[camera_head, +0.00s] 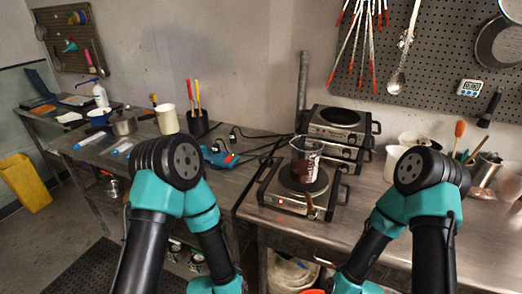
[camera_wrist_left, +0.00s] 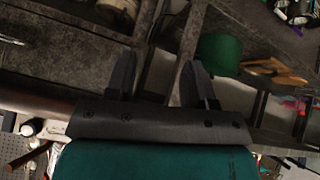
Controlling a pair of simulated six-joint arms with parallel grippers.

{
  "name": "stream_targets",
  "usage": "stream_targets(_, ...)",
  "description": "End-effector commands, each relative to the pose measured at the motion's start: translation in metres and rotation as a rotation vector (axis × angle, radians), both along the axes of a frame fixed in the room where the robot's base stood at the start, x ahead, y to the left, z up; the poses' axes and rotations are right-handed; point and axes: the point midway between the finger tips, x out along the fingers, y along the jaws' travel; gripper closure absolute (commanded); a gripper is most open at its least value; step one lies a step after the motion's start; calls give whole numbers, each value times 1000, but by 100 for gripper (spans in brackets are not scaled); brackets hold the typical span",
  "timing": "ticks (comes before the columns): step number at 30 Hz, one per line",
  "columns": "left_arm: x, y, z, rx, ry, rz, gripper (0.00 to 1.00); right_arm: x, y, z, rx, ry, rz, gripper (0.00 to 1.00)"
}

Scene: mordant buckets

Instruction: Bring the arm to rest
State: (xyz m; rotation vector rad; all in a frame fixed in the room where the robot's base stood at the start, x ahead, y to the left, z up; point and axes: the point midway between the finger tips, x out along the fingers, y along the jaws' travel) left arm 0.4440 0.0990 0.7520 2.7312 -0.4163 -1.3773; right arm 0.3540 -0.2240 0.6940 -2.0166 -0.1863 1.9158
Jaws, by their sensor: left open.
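Both of my teal and black arms rise from the bottom of the head view, bent at their black joints. Neither gripper shows in the head view. In the left wrist view, my left gripper (camera_wrist_left: 155,82) has its two dark fingers apart with nothing between them. Behind the fingers are dark metal surfaces and beams, apparently part of the bench framework. My right gripper is out of view.
A glass beaker with dark red liquid (camera_head: 305,165) stands on a hot plate (camera_head: 270,190) on the right bench. More hot plates (camera_head: 340,125) are stacked behind it. A white container (camera_head: 167,119) stands on the left bench. A green rounded object (camera_wrist_left: 220,53) shows in the wrist view.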

Motion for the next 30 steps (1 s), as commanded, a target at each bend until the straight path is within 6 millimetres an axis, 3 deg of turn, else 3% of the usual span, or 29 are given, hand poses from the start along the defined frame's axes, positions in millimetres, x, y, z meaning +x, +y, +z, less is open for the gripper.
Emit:
stream_targets(1, -5, 16, -8, -14, 60, 27, 51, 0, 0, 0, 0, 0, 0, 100)
stream_targets(9, -48, 84, -44, -95, 389, 133, 51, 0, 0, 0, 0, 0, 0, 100)
stream_targets(15, -80, 118, -56, -142, 570, 189, 51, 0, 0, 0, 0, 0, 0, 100)
stream_targets(20, -90, 126, -58, -153, 618, 200, 51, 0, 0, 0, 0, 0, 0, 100)
stream_targets(30, -90, 125, -58, -152, 618, 199, 51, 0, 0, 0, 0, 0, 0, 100)
